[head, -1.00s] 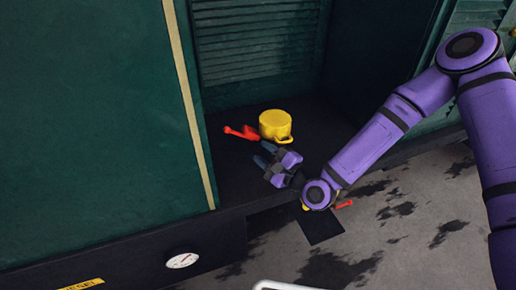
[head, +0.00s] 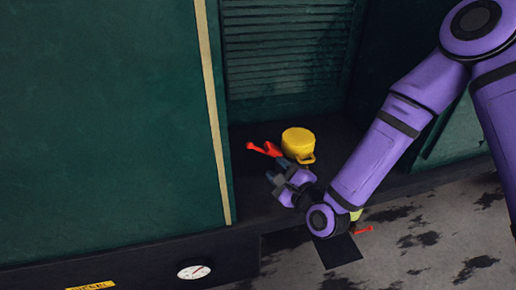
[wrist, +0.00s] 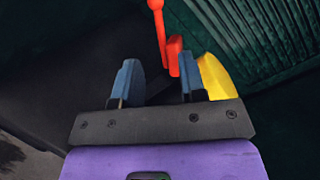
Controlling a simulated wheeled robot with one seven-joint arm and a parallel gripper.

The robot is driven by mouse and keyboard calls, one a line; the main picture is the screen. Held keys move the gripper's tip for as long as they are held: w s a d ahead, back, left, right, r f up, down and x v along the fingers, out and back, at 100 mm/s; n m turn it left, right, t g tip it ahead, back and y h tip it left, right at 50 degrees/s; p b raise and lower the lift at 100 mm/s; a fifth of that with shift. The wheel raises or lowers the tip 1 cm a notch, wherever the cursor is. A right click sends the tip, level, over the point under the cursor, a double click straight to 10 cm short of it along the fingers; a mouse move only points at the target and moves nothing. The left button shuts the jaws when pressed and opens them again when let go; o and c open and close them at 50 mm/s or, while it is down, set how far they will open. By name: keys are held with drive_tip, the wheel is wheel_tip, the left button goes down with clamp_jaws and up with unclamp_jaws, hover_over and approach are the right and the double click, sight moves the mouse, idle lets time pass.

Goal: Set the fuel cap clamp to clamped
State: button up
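The yellow fuel cap (head: 298,143) sits on the dark ledge in the recess, and shows behind my right finger in the wrist view (wrist: 216,78). The red clamp lever (head: 265,149) lies just left of the cap. In the wrist view the red lever (wrist: 159,32) runs up from a red block, ahead of the gap between my fingers and nearer the right one. My gripper (head: 276,172) is open and empty, with its fingertips just in front of the lever and cap. I cannot tell whether a fingertip touches the red part.
A green panel with a cream edge strip (head: 213,110) stands left of the recess, and green louvres (head: 285,50) close its back.

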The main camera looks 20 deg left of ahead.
sight(258, 150)
drive_tip(key=x, duration=1)
drive_tip(key=shift+w+a, duration=0.15)
drive_tip(key=shift+c, duration=0.2)
clamp_jaws()
